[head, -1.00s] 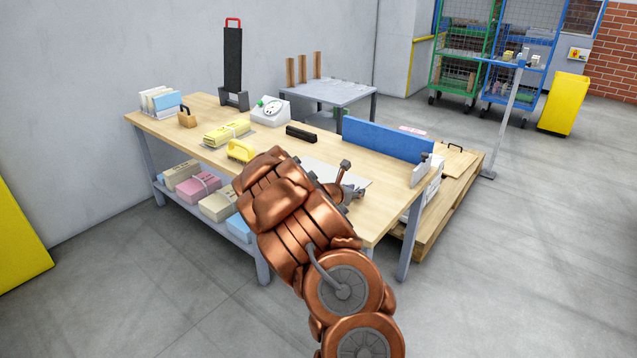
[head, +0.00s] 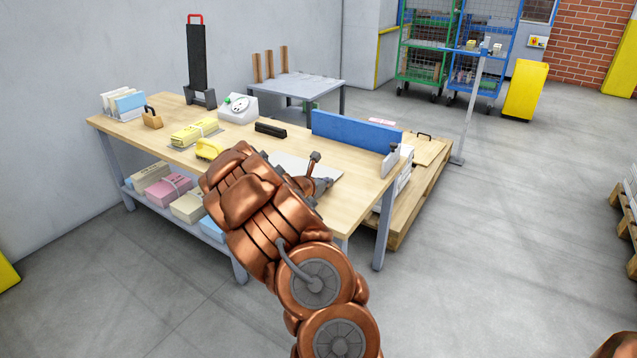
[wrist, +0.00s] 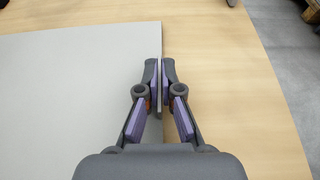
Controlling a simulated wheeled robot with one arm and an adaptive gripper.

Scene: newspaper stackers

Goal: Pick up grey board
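The grey board (wrist: 75,85) is a thin flat sheet that fills the left of the wrist view, with its right edge running between my fingers. In the head view the grey board (head: 288,160) shows as a pale sheet on the workbench, partly hidden behind my arm. My gripper (wrist: 161,70) has its fingertips drawn close together at that edge, one finger on each side, with the thin edge between them. It looks shut on the board. In the head view my arm hides most of the gripper.
The wooden workbench (head: 349,205) also holds a blue upright panel (head: 355,131), a black bar (head: 270,130), a yellow handled block (head: 209,148), a yellow bundle (head: 194,132) and a white device (head: 238,108). A pallet (head: 413,197) stands at the bench's right end.

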